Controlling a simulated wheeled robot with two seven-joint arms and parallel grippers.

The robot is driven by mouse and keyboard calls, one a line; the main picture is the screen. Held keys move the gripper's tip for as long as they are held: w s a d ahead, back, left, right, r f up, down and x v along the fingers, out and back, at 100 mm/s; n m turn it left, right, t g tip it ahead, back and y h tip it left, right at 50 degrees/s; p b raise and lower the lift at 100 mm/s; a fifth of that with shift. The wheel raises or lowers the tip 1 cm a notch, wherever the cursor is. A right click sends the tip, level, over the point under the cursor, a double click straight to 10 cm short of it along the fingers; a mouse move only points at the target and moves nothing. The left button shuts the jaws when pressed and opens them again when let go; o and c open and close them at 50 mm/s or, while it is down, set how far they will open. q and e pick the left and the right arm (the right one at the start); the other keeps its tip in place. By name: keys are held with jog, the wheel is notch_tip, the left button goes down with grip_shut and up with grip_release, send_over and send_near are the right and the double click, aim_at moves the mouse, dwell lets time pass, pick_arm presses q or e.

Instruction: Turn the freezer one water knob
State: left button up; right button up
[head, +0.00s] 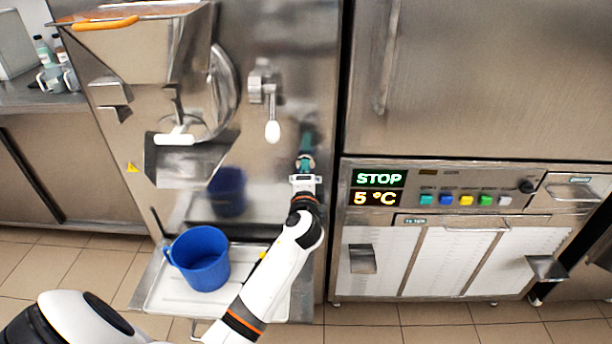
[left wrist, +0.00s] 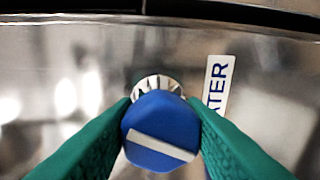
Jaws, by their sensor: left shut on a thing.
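The water knob (left wrist: 160,126) is blue and faceted with a white bar across its face. In the left wrist view it sits on a ribbed metal collar on the steel panel, beside a label (left wrist: 217,84) ending in "ATER". The white bar slants slightly down to the right. My left gripper (left wrist: 161,130) has its green fingers on both sides of the knob, shut on it. In the head view my left gripper (head: 305,163) is against the front of the freezer (head: 285,60), and the knob is hidden there. My right gripper is not in view.
A blue jug (head: 203,262) stands on a white tray (head: 165,300) below the machine's spout. A lever with a white handle (head: 272,131) is up and left of my gripper. A control panel (head: 440,190) reading STOP and 5 °C is on the right.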

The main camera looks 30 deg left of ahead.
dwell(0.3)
pick_arm(q)
jog(key=o, duration=1)
jog(key=shift+s+d, duration=0.1)
jog(key=v, duration=1.1)
jog(key=shift+s+d, duration=0.25)
jog(key=shift+s, duration=0.05)
jog(key=shift+f, duration=0.1)
